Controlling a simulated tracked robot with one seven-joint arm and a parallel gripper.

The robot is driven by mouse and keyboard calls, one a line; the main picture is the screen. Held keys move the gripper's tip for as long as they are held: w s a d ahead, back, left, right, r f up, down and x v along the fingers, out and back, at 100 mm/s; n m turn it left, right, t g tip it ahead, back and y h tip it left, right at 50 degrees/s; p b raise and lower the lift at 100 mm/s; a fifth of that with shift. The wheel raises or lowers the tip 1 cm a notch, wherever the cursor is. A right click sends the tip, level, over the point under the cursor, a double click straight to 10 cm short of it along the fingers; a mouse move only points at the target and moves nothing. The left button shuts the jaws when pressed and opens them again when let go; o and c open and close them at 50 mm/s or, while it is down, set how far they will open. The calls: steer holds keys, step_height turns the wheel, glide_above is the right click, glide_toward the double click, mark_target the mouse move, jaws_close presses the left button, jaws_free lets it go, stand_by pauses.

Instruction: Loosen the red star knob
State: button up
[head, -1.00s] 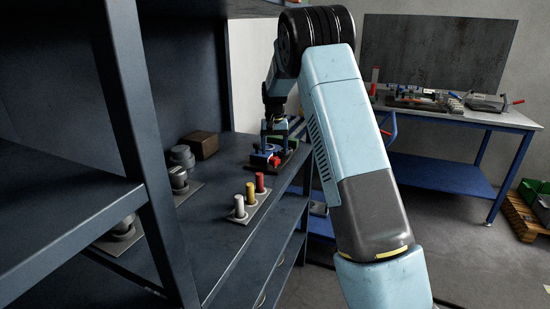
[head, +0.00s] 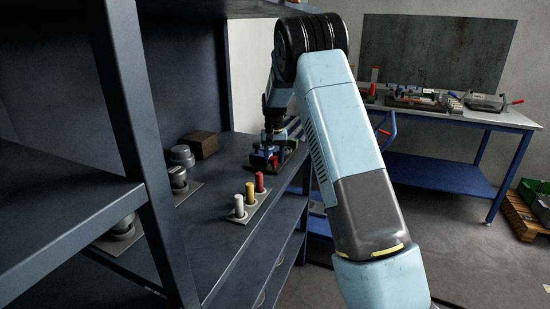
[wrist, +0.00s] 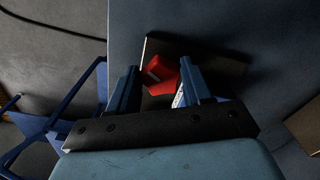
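The red star knob (wrist: 160,72) shows in the wrist view between the two blue fingers of my gripper (wrist: 159,64), above a dark plate (wrist: 157,44). The fingers stand apart, with a gap at the left finger; the right finger is close to the knob, and I cannot tell whether it touches. In the head view my gripper (head: 273,139) is low over the small fixture at the far end of the shelf, where a bit of red (head: 273,161) shows. My fingers partly hide the fixture.
White (head: 239,206), yellow (head: 249,193) and red (head: 259,182) pegs stand on a plate nearer on the shelf. Grey round parts (head: 181,156) and a brown block (head: 203,145) are to the left. A shelf post (head: 145,140) stands in front. A workbench (head: 455,118) is at the back right.

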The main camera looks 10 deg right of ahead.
steer(key=c, duration=0.4)
steer(key=shift+d, duration=0.2)
steer(key=shift+c, duration=0.3)
